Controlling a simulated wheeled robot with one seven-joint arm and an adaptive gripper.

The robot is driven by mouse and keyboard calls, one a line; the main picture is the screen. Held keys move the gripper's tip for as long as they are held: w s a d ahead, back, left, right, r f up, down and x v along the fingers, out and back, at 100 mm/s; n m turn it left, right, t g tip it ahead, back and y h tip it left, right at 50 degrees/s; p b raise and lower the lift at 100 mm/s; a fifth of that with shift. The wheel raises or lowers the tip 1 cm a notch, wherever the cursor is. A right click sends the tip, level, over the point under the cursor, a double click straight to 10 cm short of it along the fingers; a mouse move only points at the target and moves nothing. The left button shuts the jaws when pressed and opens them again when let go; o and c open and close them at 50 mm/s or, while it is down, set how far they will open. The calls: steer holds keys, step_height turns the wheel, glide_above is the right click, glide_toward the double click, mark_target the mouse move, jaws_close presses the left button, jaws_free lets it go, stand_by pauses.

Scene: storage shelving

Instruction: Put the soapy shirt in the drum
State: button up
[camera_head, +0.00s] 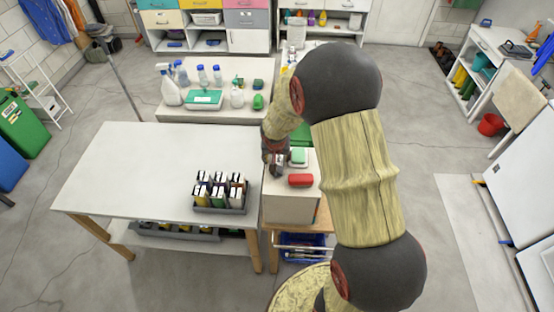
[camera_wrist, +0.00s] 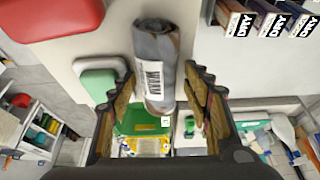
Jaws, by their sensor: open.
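In the wrist view a grey rolled bundle (camera_wrist: 155,60) with a white label, seemingly reading "WARM", lies on a pale top. My gripper (camera_wrist: 160,82) is open, with one finger on each side of the bundle in the picture; I cannot tell whether they touch it. In the head view my gripper (camera_head: 275,160) is over the left part of a small pale cabinet (camera_head: 290,207), and the bundle is too small to make out there. I cannot identify a soapy shirt or a drum for certain.
A red block (camera_head: 301,180) and a green-and-white block (camera_head: 298,157) sit beside the gripper on the cabinet. A tray (camera_head: 220,208) of several "DRY"-labelled packs stands on the white table (camera_head: 140,165). Bottles stand on the table behind. The white table's left part is clear.

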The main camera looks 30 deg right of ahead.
steer(key=shift+c, duration=0.2)
steer(key=c, duration=1.1)
steer(key=shift+r, duration=0.1)
